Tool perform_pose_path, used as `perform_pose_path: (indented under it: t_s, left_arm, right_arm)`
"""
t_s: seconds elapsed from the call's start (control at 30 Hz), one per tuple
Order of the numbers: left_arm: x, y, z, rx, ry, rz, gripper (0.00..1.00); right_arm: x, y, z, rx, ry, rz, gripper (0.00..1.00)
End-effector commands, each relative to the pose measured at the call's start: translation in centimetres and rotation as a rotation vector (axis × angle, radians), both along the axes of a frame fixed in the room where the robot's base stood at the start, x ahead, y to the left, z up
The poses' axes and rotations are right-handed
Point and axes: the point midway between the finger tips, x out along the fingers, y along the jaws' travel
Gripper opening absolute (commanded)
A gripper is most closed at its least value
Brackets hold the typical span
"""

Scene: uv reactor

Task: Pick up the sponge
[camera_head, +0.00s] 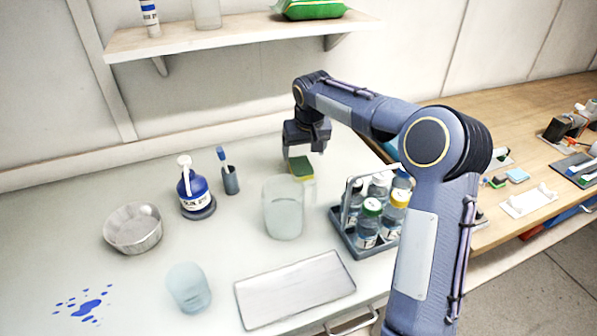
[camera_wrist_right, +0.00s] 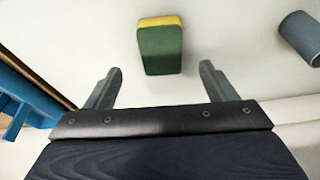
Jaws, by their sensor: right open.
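The sponge (camera_head: 301,167) is green and yellow and stands on the white counter, behind the clear beaker. In the right wrist view the sponge (camera_wrist_right: 160,46) lies ahead of the fingertips, roughly centred between them. My right gripper (camera_head: 305,152) is just above and behind the sponge in the head view. In the wrist view the right gripper (camera_wrist_right: 161,72) has its two fingers spread apart with nothing between them. My left gripper is not in view.
The beaker (camera_head: 283,210) stands in front of the sponge. A bottle caddy (camera_head: 345,235) is to the right, under my arm. A brush holder (camera_head: 231,181), blue soap bottle (camera_head: 193,188) and metal bowl (camera_head: 133,230) stand left. A shelf (camera_head: 240,37) hangs above.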

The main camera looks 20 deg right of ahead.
Motion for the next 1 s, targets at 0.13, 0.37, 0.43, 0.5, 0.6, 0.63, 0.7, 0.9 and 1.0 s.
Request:
perform_pose_path:
  t_s: [0.13,0.37,0.43,0.5,0.6,0.63,0.7,0.9,1.0]
  left_arm:
    - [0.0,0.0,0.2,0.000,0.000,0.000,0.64]
    - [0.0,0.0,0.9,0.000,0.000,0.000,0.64]
    - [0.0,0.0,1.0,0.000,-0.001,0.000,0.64]
    - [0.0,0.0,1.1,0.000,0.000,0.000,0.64]
    - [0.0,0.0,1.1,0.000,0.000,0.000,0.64]
    - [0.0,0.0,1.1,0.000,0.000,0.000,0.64]
    - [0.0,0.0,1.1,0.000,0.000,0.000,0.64]
    - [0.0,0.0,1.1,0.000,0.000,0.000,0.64]
    - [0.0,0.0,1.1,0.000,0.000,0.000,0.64]
  right_arm:
    - [0.4,-0.1,-1.6,0.001,0.004,0.000,0.78]
    - [1.4,-0.1,-4.5,0.002,0.005,0.000,0.78]
    - [1.8,-0.1,-5.5,0.002,0.004,0.000,0.78]
    - [2.0,-0.2,-6.3,0.000,0.003,0.001,0.78]
    - [2.2,-0.2,-6.8,0.000,0.001,0.001,0.78]
    - [2.2,-0.2,-6.9,0.000,0.000,0.001,0.78]
    - [2.2,-0.2,-6.9,0.000,0.000,0.000,0.78]
    - [2.2,-0.2,-6.9,0.000,0.000,0.000,0.66]
    - [2.2,-0.2,-6.8,0.000,0.000,0.000,0.53]
